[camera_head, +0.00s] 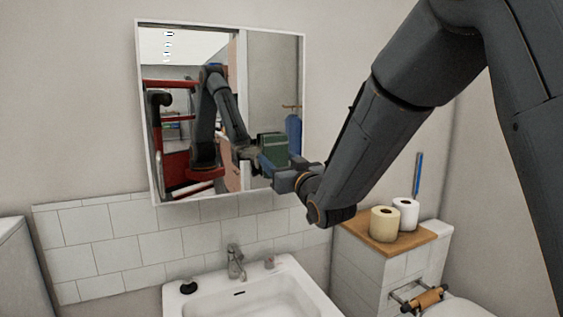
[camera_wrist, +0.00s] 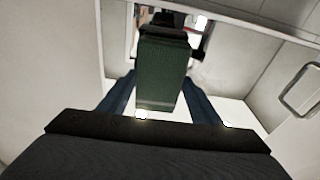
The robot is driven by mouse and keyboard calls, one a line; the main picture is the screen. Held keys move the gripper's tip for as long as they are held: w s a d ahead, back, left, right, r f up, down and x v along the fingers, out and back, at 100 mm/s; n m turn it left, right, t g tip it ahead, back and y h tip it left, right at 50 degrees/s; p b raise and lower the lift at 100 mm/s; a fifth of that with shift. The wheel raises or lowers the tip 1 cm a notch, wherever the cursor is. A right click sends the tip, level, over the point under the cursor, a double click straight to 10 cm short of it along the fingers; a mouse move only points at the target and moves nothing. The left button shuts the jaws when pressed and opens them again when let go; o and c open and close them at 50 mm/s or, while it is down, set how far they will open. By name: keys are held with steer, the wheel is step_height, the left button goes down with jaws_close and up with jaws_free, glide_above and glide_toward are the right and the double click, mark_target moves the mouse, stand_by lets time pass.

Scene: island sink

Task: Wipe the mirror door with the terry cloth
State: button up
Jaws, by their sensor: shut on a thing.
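The mirror door (camera_head: 270,75) hangs on the wall above the sink, in a thin white frame. It reflects the room and my dark arm. My gripper (camera_head: 268,164) is in front of its lower right part. The gripper's blue fingers are shut on the green terry cloth (camera_head: 271,142), which looks like a folded block. In the wrist view the cloth (camera_wrist: 160,70) stands out between the two fingers (camera_wrist: 158,92), with the mirror beyond it. I cannot tell whether the cloth touches the glass.
The white sink (camera_head: 250,296) with its faucet (camera_head: 235,262) is below the mirror. To the right, two paper rolls (camera_head: 385,224) stand on a wooden shelf top (camera_head: 362,238), near a blue-handled brush (camera_head: 418,175). A roll holder (camera_head: 428,299) is below. The wall left of the mirror is clear.

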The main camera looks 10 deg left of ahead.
steer(key=shift+s+a+b, duration=0.2)
steer(key=shift+s+a, duration=0.8)
steer(key=shift+a, duration=0.6)
steer(key=shift+s+a+b, duration=0.25)
steer(key=shift+s+a, duration=0.8)
steer(key=shift+a, duration=0.55)
steer(key=shift+s+a+b, duration=0.2)
steer(key=shift+s+a, duration=0.8)
steer(key=shift+a, duration=0.6)
steer(key=shift+d, duration=0.1)
steer(key=shift+r+v, duration=0.2)
steer(key=shift+v, duration=1.25)
steer(key=shift+r+v, duration=0.25)
steer(key=shift+v, duration=1.2)
steer(key=shift+s, duration=0.1)
steer(key=v, duration=0.3)
steer(key=shift+r, duration=0.2)
steer(key=shift+b+x, duration=0.7)
steer(key=shift+x, duration=2.9)
